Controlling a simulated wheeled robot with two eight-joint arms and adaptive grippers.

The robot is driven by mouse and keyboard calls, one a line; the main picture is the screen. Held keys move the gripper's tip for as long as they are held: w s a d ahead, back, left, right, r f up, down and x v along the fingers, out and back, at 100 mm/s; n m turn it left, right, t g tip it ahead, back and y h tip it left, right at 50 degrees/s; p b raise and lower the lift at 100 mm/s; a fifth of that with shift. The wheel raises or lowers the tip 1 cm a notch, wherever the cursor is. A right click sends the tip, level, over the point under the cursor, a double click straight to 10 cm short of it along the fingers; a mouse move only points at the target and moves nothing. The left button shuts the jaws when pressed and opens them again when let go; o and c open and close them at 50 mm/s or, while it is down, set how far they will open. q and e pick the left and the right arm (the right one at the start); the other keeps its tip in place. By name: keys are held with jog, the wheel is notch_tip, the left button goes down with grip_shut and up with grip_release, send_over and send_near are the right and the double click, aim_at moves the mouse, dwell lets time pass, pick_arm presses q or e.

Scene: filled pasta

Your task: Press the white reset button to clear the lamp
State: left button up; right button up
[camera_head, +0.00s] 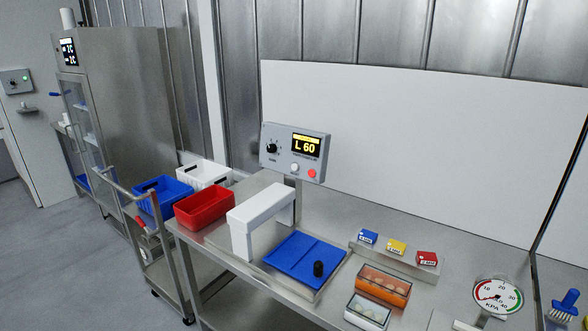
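A grey control box (268,160) stands on a post at the back of the steel bench. Its white button (294,167) sits below the display, and nothing touches it. A red round piece (311,173) is right of the white button; I cannot tell whether it is the lamp or another button. The display (306,145) reads "L 60" in yellow on black. A black knob (271,148) is on the box's left side. Neither of my grippers is in view.
A white arch (257,205) and a blue plate (290,252) with a black knob (318,268) stand before the box. Red (204,207) and blue (160,197) bins are left. Small boxes (397,247), an orange tray (383,286) and a pressure gauge (497,296) are right.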

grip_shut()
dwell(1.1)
